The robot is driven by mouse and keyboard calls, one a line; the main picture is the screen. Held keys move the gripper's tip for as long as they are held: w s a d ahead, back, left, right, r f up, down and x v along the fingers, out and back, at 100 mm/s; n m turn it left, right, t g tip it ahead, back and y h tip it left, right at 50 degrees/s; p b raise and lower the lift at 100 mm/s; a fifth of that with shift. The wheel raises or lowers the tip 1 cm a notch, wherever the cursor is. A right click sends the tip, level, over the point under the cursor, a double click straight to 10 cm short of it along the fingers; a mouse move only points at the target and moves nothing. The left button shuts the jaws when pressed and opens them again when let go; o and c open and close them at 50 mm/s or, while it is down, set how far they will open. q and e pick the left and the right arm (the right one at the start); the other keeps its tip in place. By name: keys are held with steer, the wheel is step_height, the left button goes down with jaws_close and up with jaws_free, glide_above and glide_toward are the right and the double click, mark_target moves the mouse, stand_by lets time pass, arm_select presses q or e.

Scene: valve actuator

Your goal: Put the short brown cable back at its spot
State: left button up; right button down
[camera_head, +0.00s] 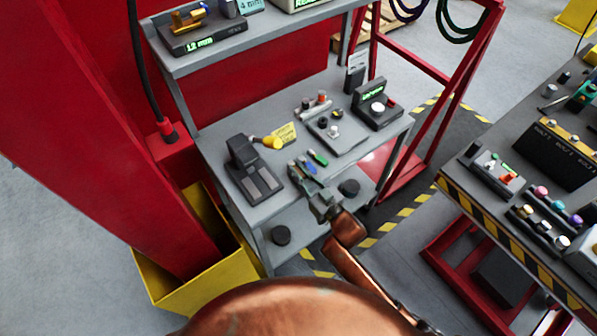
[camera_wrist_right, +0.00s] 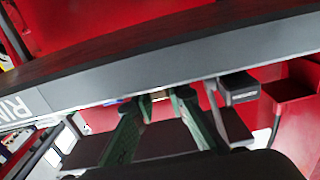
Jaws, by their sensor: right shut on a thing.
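My right gripper (camera_head: 312,192) is over the front edge of the grey workbench, beside the blue and green pieces. In the right wrist view its two green fingers (camera_wrist_right: 158,104) point at a long dark grey edge and stand a little apart. A small brownish bit shows between their tips, which fits the short brown cable (camera_wrist_right: 160,94); most of it is hidden. I cannot make out the cable in the head view, nor which spot is its own. My left gripper is not in view.
The workbench (camera_head: 215,150) bears a black device (camera_head: 250,170), a yellow-ended tool (camera_head: 270,142), a grey plate with small parts (camera_head: 335,130) and a black box with a green display (camera_head: 377,105). A shelf (camera_head: 260,45) overhangs its back. A second bench (camera_head: 480,205) stands at right.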

steer(key=shift+f, duration=0.3)
steer(key=shift+f, duration=0.15)
steer(key=c, duration=1.9)
jaws_free()
steer(key=shift+r, duration=0.25)
steer(key=p+v, duration=0.1)
steer(key=v, duration=1.1)
